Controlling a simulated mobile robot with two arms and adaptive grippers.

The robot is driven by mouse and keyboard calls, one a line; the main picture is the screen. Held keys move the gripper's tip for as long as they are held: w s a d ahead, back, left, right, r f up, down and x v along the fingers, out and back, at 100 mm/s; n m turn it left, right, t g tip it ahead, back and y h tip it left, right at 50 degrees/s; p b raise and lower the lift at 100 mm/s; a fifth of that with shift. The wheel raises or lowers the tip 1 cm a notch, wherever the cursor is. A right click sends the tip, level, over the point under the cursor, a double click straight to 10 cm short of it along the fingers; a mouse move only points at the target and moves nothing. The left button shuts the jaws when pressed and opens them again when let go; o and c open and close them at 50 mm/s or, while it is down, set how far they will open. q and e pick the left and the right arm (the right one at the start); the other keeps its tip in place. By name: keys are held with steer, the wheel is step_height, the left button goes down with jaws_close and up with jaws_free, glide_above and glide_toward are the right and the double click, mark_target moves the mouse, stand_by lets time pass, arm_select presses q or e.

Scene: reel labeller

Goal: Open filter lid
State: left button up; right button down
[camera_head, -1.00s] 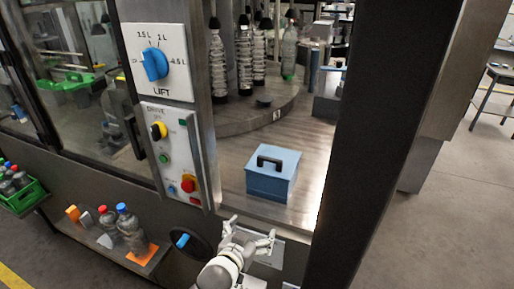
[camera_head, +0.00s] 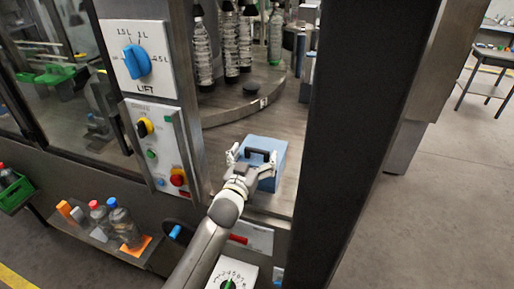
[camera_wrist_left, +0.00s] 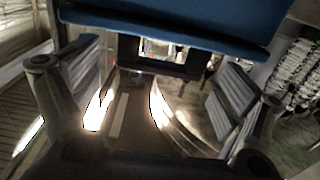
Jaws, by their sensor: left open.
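The blue filter box (camera_head: 281,150) stands on the metal deck with its lid down and a black handle (camera_head: 260,154) on top. My left gripper (camera_head: 252,158) is open at the near side of the lid, with its fingers spread about the handle. In the left wrist view the blue lid (camera_wrist_left: 180,28) fills the top, with the dark handle (camera_wrist_left: 160,60) hanging between my open left gripper's fingers (camera_wrist_left: 158,90). The fingers look apart from the handle. My right gripper is not in view.
A dark post (camera_head: 365,110) rises just right of the box. A control panel (camera_head: 160,150) with knobs and buttons is on the left. Behind the box, bottles stand on a round turntable (camera_head: 250,105). A small shelf (camera_head: 90,235) with bottles is at lower left.

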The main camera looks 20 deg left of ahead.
mark_target(262, 147)
arm_select(q)
steer(key=shift+w, duration=1.25)
steer(key=shift+c, duration=0.4)
